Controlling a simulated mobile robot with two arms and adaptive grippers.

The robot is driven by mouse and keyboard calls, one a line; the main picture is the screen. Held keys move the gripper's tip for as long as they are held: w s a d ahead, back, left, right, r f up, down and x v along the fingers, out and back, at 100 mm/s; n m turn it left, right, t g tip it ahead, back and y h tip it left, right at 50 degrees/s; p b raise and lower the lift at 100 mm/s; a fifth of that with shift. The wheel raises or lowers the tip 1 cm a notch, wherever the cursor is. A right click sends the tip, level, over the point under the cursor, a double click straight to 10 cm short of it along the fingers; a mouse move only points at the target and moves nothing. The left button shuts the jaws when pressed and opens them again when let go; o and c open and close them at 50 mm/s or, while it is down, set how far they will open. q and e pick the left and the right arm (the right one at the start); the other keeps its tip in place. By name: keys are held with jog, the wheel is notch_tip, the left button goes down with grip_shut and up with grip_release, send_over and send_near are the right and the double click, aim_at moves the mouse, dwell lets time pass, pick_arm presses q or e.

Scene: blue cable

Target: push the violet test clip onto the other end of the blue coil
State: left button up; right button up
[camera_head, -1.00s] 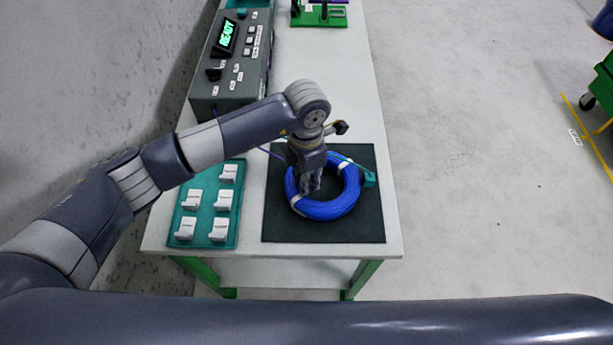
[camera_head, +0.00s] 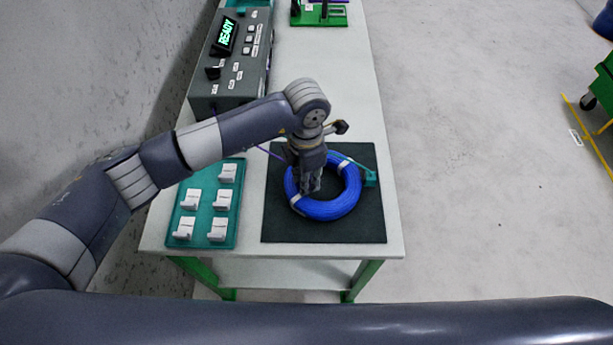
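The blue coil (camera_head: 330,208) lies on a dark mat (camera_head: 285,228) near the front of the table, with white ties around it. My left gripper (camera_head: 310,188) points down at the coil's left inner side; its fingertips are too small and shaded to tell whether they hold anything. A teal clip (camera_head: 370,178) sits at the coil's upper right, with a thin teal lead running to it. A thin violet lead (camera_head: 268,152) runs from the grey tester toward my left gripper. The violet clip itself is hidden behind the gripper or not visible. My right gripper is out of view.
A grey tester (camera_head: 232,62) with a green READY display stands at the back left of the table. A teal board (camera_head: 205,205) with several white holders lies left of the mat. A green fixture (camera_head: 319,14) stands at the far end. The table's right strip is clear.

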pick_arm(q)
jog(key=shift+f, duration=0.15)
dwell(0.5)
jog(key=o, duration=0.4)
jog(key=shift+o, duration=0.4)
jog(key=o, duration=0.5)
jog(key=shift+r+p, duration=1.5)
jog(key=shift+r, duration=2.05)
jog(key=shift+s+f, duration=0.1)
